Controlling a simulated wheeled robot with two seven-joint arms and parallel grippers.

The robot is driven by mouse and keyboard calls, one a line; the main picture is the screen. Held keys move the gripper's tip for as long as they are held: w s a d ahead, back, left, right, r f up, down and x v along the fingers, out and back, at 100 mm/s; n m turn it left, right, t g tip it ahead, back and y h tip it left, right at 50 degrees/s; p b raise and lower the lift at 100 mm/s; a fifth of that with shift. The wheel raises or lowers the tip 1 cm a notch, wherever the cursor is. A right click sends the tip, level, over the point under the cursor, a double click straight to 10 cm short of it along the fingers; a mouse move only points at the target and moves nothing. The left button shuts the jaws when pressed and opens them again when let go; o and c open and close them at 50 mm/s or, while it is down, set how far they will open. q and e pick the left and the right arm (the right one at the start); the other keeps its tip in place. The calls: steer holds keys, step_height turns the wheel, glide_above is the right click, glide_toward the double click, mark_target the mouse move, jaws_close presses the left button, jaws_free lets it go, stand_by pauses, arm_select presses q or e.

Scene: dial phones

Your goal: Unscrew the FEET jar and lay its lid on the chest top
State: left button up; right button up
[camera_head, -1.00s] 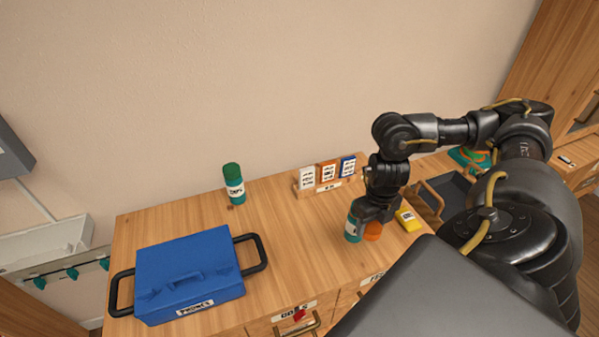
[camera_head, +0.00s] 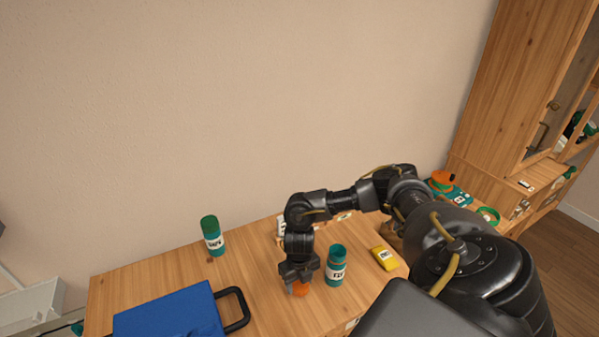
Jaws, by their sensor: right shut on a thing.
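The teal jar (camera_head: 337,266) stands upright on the wooden chest top (camera_head: 190,268). Its white label is small, but it seems to be the FEET jar. Its top shows no lid. My right gripper (camera_head: 299,286) points down just left of the jar, shut on an orange lid (camera_head: 301,290). The lid is low over the chest top near the front; I cannot tell whether it touches the wood. The fingers hide part of it. My left gripper is not in view.
A green-capped jar (camera_head: 212,236) stands at the back left. A blue case (camera_head: 170,315) with a black handle lies at the front left. A yellow labelled box (camera_head: 384,258) lies right of the teal jar. Bare wood lies left of the gripper.

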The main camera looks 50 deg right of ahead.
mark_target(299, 283)
steer(key=shift+f, duration=1.5)
steer(key=shift+f, duration=0.1)
steer(key=o, duration=1.1)
